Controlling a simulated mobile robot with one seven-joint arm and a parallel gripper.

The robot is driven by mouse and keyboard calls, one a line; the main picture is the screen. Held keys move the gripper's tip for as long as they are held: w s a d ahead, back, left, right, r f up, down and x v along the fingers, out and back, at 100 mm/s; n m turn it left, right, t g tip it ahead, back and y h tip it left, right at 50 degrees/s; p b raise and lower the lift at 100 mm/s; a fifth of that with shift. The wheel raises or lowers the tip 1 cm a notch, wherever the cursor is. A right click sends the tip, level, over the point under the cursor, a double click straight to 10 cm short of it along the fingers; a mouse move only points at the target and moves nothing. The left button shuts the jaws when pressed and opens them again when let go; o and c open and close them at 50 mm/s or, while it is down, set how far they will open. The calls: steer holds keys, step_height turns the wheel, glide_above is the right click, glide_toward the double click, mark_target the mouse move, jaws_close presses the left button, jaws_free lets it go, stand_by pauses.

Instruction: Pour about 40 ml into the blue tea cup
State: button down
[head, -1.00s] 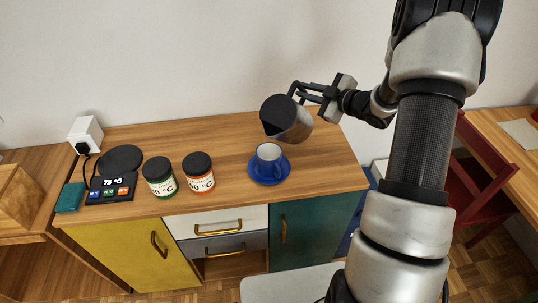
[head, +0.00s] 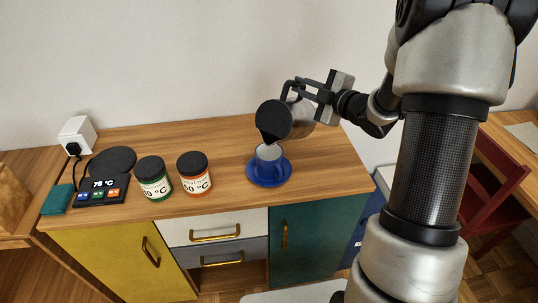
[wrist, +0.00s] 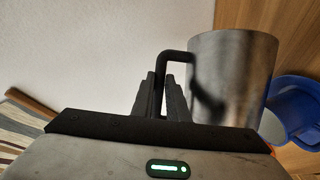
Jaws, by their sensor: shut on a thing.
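A steel kettle with a black lid (head: 276,119) is held by its black handle in my gripper (head: 302,90), above the wooden sideboard top. The kettle is tilted, with its spout pointing down over the blue tea cup (head: 268,158). The cup stands upright on a blue saucer (head: 283,173). No stream of liquid is visible, and the level in the cup cannot be made out. In the wrist view my fingers (wrist: 160,98) are shut on the handle beside the kettle body (wrist: 230,75). The blue saucer (wrist: 296,92) shows behind it, with the cup partly hidden.
Two black-lidded jars, one green-labelled (head: 153,179) and one orange-labelled (head: 194,175), stand left of the cup. The sideboard top (head: 335,176) right of the saucer is clear.

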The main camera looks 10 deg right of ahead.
mark_target(298, 103)
steer(key=shift+s+a+r, duration=0.15)
steer(key=shift+r, duration=0.2)
steer(key=shift+s+a+r, duration=0.1)
steer(key=shift+r, duration=0.05)
steer(key=shift+s+a+r+n+t+b, duration=0.3)
steer(key=shift+s+a+r+n+b, duration=0.2)
steer(key=shift+r+n+b, duration=0.25)
steer(key=shift+d, duration=0.1)
steer(key=shift+w+d, duration=0.8)
steer(key=shift+w, duration=0.15)
steer(key=shift+d+r, duration=0.1)
stand_by(0.9)
